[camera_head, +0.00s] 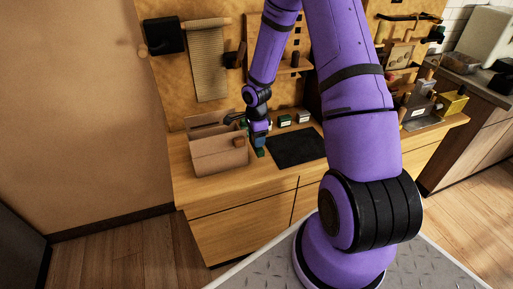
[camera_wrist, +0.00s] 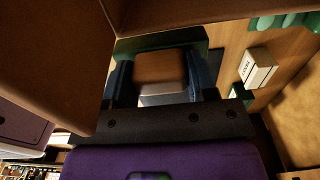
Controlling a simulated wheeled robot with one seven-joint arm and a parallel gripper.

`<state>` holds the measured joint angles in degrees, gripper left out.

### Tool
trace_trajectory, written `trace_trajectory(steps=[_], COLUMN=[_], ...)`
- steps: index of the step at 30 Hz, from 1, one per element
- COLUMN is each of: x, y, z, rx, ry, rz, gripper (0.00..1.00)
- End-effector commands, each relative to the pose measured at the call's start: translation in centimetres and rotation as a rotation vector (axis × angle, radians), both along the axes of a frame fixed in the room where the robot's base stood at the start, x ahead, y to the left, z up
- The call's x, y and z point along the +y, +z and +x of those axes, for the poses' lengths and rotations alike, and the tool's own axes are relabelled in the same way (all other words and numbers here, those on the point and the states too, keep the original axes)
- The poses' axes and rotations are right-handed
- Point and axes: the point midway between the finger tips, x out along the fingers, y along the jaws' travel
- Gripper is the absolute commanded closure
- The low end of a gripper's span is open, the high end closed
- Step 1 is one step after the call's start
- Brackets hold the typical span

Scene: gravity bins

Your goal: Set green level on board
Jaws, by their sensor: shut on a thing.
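My gripper (camera_head: 258,144) points down over the worktop, between the brown bin and the black board (camera_head: 297,149). It is shut on a green thing (camera_head: 259,153) that looks like the green level. In the wrist view, a dark green body (camera_wrist: 185,38) shows at the fingertips, with a blue finger on each side. The fingers hide part of it. I cannot tell whether it touches the worktop. The board lies flat on the worktop just right of the gripper, and its top looks bare.
An open brown bin (camera_head: 218,155) stands close on the left, and its wall also fills the wrist view's upper left (camera_wrist: 50,50). A small green box (camera_head: 285,121) and a white-labelled box (camera_head: 303,117) stand behind. A pegboard (camera_head: 215,95) rises at the back.

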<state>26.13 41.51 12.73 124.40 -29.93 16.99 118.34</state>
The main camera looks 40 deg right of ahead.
Motion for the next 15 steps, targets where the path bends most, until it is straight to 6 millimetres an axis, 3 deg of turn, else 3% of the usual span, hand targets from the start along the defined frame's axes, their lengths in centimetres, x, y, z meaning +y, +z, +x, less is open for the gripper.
trace_trajectory(steps=[15], x=[0.0], y=[-4.5], z=[0.0], rx=[0.0], ry=[0.0], rz=[-0.001], gripper=[0.87])
